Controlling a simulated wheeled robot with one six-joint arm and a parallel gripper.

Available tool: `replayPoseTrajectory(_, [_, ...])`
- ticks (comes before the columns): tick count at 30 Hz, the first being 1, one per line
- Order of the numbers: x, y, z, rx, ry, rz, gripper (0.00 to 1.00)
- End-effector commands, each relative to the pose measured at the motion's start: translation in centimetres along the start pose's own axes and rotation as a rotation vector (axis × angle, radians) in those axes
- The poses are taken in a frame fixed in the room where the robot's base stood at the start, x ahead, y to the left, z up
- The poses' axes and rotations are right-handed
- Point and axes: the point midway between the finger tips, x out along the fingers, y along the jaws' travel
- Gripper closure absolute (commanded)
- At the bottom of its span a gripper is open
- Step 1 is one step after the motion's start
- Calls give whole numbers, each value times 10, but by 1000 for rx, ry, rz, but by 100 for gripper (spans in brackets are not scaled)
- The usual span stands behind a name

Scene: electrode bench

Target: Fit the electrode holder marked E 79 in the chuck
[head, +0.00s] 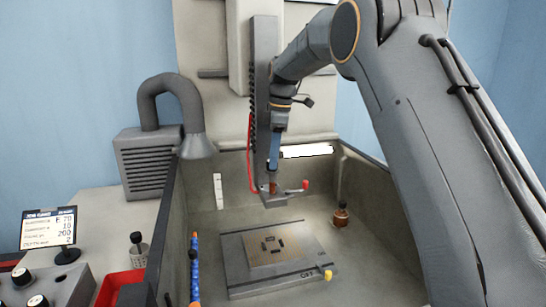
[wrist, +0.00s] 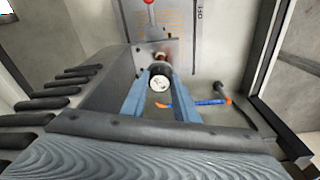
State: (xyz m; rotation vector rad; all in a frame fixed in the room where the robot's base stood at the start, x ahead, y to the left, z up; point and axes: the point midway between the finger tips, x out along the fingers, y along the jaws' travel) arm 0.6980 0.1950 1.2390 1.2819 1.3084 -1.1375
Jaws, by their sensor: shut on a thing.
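My gripper (head: 274,166) has long blue fingers. In the wrist view its fingers (wrist: 160,88) are shut on an electrode holder (wrist: 160,82) with a pale, marked round end and a dark body. The mark is too small to read. A copper-brown part (head: 273,187) shows just below the fingers in the head view. The chuck (head: 272,202) is the grey block at the foot of the vertical column, with a red-knobbed lever (head: 305,185) pointing right. The holder is close to the chuck; I cannot tell whether it is seated.
A job card (head: 48,230) at the left reads E 79. A tank with raised walls surrounds a grey worktable plate (head: 240,285) with small dark pieces. Another copper-coloured item (head: 341,216) stands at the right. A blue hose (head: 195,265) rises at the left.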

Motion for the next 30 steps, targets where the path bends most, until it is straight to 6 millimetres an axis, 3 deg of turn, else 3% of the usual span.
replayPoseTrajectory(16, [-1,3,2,3,2,10,100])
replayPoseTrajectory(17, [-1,3,2,3,2,10,70])
replayPoseTrajectory(20, [0,3,2,3,1,9,53])
replayPoseTrajectory(26, [0,2,3,4,0,7,51])
replayPoseTrajectory(30, [1,2,3,4,0,5,31])
